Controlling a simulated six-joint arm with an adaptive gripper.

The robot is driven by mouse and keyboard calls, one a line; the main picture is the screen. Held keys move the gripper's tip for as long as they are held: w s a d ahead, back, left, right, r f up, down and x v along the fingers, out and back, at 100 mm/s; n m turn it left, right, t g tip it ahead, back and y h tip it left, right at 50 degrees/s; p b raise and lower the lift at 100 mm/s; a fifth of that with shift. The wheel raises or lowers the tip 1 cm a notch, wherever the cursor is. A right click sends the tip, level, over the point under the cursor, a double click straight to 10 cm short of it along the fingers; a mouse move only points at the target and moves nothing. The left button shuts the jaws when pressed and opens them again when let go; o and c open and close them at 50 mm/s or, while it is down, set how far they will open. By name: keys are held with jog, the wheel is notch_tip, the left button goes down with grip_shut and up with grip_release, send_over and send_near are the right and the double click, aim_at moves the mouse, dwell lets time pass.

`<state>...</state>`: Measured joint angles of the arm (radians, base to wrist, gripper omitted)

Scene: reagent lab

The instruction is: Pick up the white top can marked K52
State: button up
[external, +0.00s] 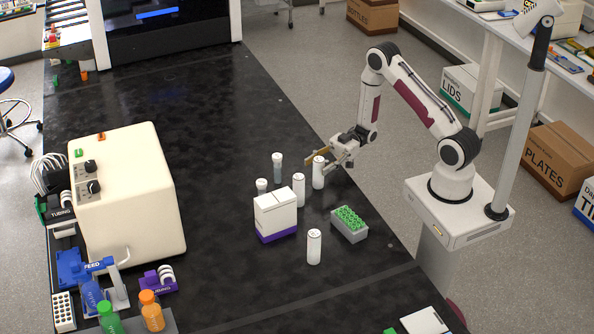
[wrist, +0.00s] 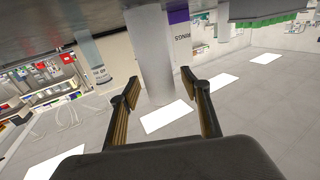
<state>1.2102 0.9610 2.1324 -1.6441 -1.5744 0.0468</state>
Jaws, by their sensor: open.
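Several white-topped cans stand on the black bench. None of their markings can be read as K52 from here. One white can (external: 318,173) stands upright right at my gripper (external: 327,163). In the wrist view, which looks upside down, a plain white can (wrist: 152,55) shows ahead, between the fingertips of my gripper (wrist: 160,83). The fingers are apart and hold nothing; I cannot tell whether they touch the can. A second white can (external: 299,190) stands just left of it, and another (external: 314,246) stands nearer the front.
A white and purple box (external: 275,216) and a grey rack with green tops (external: 349,224) stand close by. Two more containers (external: 277,167) (external: 262,186) stand to the left. A large cream machine (external: 130,200) fills the left.

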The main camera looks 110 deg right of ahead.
dwell(0.5)
jog(key=c, duration=1.3)
jog(key=shift+c, duration=0.2)
jog(key=shift+r, duration=0.15)
jog(key=shift+r, duration=4.85)
